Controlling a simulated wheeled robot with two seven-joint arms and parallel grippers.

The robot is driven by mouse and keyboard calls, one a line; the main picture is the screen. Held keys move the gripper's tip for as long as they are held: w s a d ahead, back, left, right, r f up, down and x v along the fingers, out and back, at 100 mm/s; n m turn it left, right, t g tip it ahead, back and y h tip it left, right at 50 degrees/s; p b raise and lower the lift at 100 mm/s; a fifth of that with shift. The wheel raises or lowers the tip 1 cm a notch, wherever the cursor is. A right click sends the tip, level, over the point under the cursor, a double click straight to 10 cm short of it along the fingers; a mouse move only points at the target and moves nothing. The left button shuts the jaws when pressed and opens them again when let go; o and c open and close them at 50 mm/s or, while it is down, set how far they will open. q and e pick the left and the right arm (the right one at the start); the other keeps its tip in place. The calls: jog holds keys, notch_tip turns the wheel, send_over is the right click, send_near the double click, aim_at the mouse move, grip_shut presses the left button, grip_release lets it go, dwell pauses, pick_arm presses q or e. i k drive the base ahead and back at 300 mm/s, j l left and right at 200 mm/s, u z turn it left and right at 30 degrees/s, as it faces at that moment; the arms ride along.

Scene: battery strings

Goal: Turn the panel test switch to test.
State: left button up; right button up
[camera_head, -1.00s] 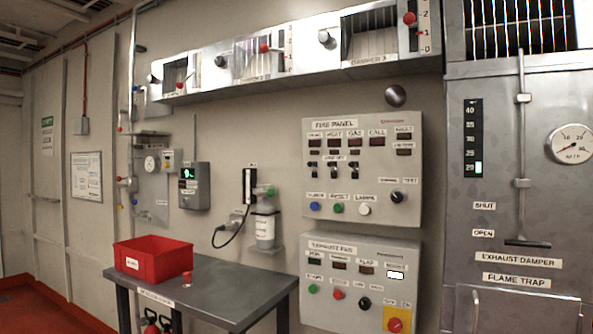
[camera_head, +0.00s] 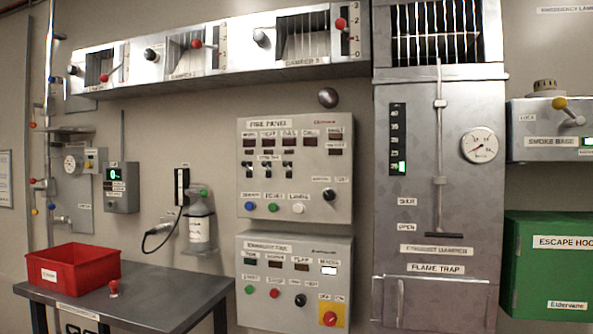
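The fire panel (camera_head: 315,165) is a light grey box on the wall in the middle of the head view. Its test switch (camera_head: 328,194) is a black round knob at the lower right of the panel, under a small label that seems to read normal and test. I cannot tell which way the knob points. Neither of my grippers shows in the view.
The exhaust fan panel (camera_head: 263,316) hangs just below. A grey table (camera_head: 165,303) with a red bin (camera_head: 74,268) stands at the left. The exhaust damper cabinet (camera_head: 475,220) is right of the panels, and a green escape hood box (camera_head: 550,225) is further right.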

aim_at(329, 195)
jog(key=i+j+z, duration=0.1)
jog(key=i+j, duration=1.15)
jog(key=i, duration=0.15)
